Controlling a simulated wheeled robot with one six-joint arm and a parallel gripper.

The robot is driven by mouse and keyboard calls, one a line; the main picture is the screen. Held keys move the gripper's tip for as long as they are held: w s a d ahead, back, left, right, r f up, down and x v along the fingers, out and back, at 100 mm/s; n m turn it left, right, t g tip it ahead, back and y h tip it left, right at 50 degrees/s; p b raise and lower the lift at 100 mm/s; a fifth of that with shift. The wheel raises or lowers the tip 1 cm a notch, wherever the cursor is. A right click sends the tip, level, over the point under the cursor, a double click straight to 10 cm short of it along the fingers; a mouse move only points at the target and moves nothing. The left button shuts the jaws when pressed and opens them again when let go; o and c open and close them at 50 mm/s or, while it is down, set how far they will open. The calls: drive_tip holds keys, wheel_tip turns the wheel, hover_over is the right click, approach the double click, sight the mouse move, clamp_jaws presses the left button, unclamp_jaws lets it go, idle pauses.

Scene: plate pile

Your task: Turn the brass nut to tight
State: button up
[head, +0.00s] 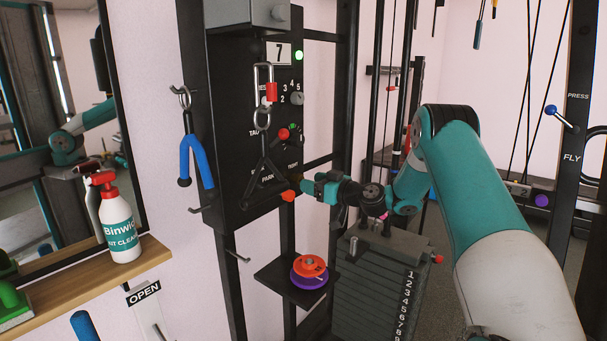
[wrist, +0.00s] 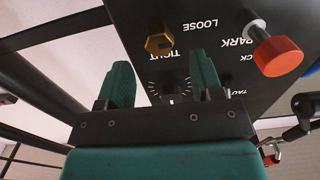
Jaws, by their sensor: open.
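The brass nut (wrist: 160,41) is a six-sided piece on the black panel in the wrist view, with the upside-down words LOOSE and TIGHT beside it. It looks clear of my fingers. I cannot tell which word it is turned to. My gripper (wrist: 163,78) is open and empty, its two teal fingers pointing towards the panel with the nut beyond their tips. In the head view my gripper (head: 310,187) is at the lower right of the panel, and the nut there is too small and covered to make out.
A red knob (wrist: 278,56) sticks out beside PARK, close to the nut. A black strap handle (head: 264,168) hangs before the panel (head: 228,120). Below are a small shelf (head: 278,283) with red and purple discs (head: 309,270) and a weight stack (head: 375,290). A spray bottle (head: 119,230) stands left.

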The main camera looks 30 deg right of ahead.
sight(297, 179)
drive_tip(key=shift+p+x, duration=0.35)
drive_tip(key=shift+x, duration=1.55)
drive_tip(key=c, duration=0.9)
drive_tip(key=shift+d+f+m+b, duration=0.1)
drive_tip(key=shift+m+b, duration=0.3)
drive_tip(key=shift+m, duration=4.1)
drive_tip(key=shift+d+f+m+b, duration=0.1)
drive_tip(key=shift+m+b, duration=0.25)
drive_tip(key=shift+m, duration=4.15)
